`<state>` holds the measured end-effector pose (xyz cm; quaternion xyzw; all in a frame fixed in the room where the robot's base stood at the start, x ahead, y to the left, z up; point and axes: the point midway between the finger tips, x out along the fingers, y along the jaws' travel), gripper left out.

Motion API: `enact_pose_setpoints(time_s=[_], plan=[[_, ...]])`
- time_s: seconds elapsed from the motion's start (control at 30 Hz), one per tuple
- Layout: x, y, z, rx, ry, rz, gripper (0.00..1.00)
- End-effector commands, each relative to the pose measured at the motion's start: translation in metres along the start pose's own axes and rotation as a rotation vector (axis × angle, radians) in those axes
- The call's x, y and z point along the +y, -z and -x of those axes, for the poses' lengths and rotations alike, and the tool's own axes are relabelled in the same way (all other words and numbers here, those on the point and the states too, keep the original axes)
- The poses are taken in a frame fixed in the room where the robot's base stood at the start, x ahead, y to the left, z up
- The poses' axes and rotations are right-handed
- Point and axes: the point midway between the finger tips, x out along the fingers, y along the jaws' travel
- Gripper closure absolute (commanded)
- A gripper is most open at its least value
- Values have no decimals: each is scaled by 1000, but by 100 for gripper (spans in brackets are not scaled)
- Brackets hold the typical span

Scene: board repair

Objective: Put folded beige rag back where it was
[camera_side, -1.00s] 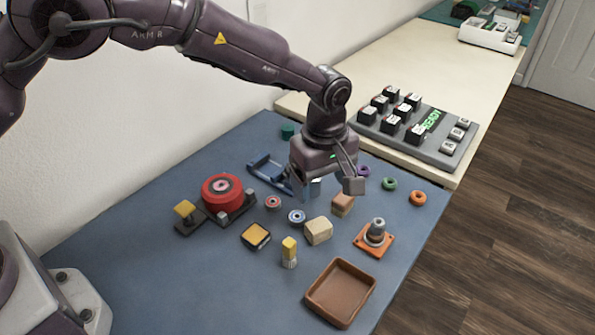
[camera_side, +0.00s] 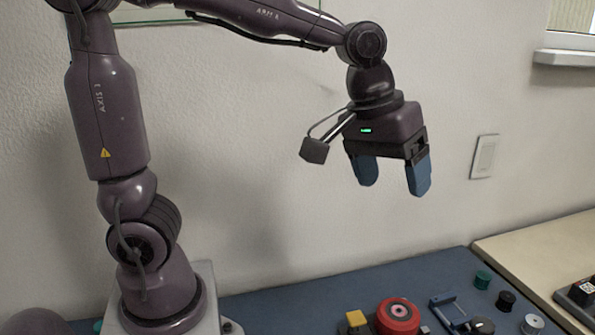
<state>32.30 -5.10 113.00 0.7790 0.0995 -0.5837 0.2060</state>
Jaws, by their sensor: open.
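My gripper (camera_side: 393,188) hangs high in front of the wall, well above the blue work surface. Its two blue fingers are apart, with nothing between them. The folded beige rag is not in view now, as the front part of the work surface lies below the picture's edge. A beige, block-like thing that may be the rag shows only in the earlier picture.
The blue surface (camera_side: 290,308) holds a red reel (camera_side: 398,314), a yellow-topped block (camera_side: 356,318), a blue frame (camera_side: 450,310), a green cylinder (camera_side: 483,279) and a dark ring (camera_side: 506,299). A pale table (camera_side: 530,255) adjoins at right. The wall stands behind.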

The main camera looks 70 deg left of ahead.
Motion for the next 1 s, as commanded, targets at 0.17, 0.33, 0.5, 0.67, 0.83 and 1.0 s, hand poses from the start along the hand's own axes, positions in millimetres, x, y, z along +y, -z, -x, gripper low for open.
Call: enact_pose_setpoints(time_s=[0.17,0.33,0.5,0.67,0.83,1.0], plan=[[-53,-43,34,108,-6,-223,24],[-84,-75,40,177,22,-383,24],[-96,-88,39,203,40,-454,24],[-97,-90,38,203,43,-464,24],[-97,-89,39,203,42,-462,24],[-96,-89,39,203,42,-462,24]])
